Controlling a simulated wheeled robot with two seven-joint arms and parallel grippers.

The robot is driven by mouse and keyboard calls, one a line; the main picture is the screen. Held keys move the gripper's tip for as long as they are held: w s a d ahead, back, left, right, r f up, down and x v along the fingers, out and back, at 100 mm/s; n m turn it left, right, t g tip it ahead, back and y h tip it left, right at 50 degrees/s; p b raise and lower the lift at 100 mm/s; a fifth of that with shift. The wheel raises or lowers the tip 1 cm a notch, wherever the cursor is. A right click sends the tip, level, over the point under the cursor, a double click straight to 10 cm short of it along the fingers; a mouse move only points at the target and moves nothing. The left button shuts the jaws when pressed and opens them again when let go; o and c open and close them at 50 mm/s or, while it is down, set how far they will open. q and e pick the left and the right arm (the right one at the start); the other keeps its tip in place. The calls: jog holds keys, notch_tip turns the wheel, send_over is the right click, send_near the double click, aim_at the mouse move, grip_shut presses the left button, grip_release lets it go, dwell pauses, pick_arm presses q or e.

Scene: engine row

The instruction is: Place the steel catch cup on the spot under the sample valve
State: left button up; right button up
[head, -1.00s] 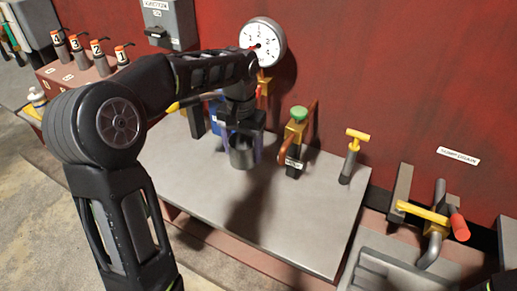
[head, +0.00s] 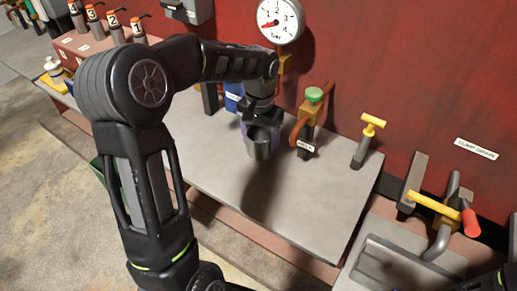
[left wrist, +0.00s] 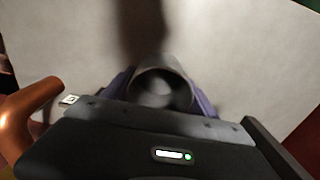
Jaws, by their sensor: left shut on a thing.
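My left gripper (head: 262,127) is shut on the steel catch cup (head: 261,147), a plain grey cylinder. In the left wrist view the cup (left wrist: 163,88) shows its round open mouth between purplish finger pads. It hangs over the grey bench top (head: 300,210), left of a valve (head: 314,96) with a green knob, a brass body and a copper pipe. The small label there is too blurred to read, so I cannot be sure it is the sample valve. No marked spot under it can be made out. My right gripper does not show.
A dial gauge (head: 280,18) is on the red wall. A yellow-handled tap (head: 369,137) stands right of the green-knobbed valve. A grey pipe with a red-gripped yellow lever (head: 440,207) is at the right. A blue object (head: 233,97) stands behind my gripper. The front bench top is clear.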

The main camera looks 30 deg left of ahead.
aim_at(260, 152)
pick_arm(q)
jog(key=shift+f, duration=0.25)
jog(key=shift+f, duration=1.9)
jog(key=shift+f, duration=0.25)
jog(key=o, duration=1.5)
jog(key=shift+r, duration=0.1)
jog(key=shift+c, duration=0.2)
notch_tip(260, 152, up, 12)
jog(key=shift+r, duration=0.2)
